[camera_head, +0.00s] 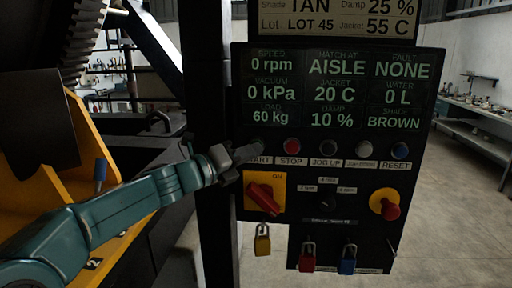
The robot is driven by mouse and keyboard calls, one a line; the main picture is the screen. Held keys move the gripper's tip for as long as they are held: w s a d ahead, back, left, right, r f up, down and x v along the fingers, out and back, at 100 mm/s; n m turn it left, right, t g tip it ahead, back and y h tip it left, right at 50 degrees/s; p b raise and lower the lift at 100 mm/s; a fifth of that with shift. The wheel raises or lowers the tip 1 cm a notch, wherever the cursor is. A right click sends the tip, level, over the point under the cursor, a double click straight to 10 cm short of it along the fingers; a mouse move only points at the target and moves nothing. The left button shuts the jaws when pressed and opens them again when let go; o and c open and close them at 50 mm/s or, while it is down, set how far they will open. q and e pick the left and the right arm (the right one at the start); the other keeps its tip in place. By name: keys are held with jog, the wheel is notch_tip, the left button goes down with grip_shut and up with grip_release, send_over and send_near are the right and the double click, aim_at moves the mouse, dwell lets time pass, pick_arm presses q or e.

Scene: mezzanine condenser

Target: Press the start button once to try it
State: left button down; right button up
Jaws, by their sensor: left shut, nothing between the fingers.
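The control panel (415,215) stands upright in front of me with a lit display (335,90) that reads 0 rpm, FAULT NONE and 10 % damp. My left gripper (251,152) is shut and empty, its tips at the start button position at the left end of the button row. The start button itself is hidden behind the gripper; part of its label (261,160) shows, reading "ART". I cannot tell whether the tips touch the button. My right gripper is not in view.
Beside it sit the red stop button (292,147), jog button (328,147) and blue reset button (400,150). Below are a red rotary switch (263,197), a red mushroom button (388,209) and hanging padlocks (308,258). Yellow machinery (95,150) stands left; open floor lies right.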

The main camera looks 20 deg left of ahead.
pick_arm(q)
jog(key=shift+s+d+f+b, duration=0.1)
jog(key=shift+s+f+b, duration=0.05)
jog(key=shift+s+b, duration=0.25)
jog(key=shift+s+d, duration=0.15)
jog(key=shift+s, duration=0.25)
jog(key=s+b, duration=0.1)
jog(key=s, duration=0.1)
jog(key=s+d+b, duration=0.1)
jog(key=s, duration=0.2)
jog(key=shift+d+b, duration=0.2)
jog(key=shift+b, duration=0.1)
dwell(0.6)
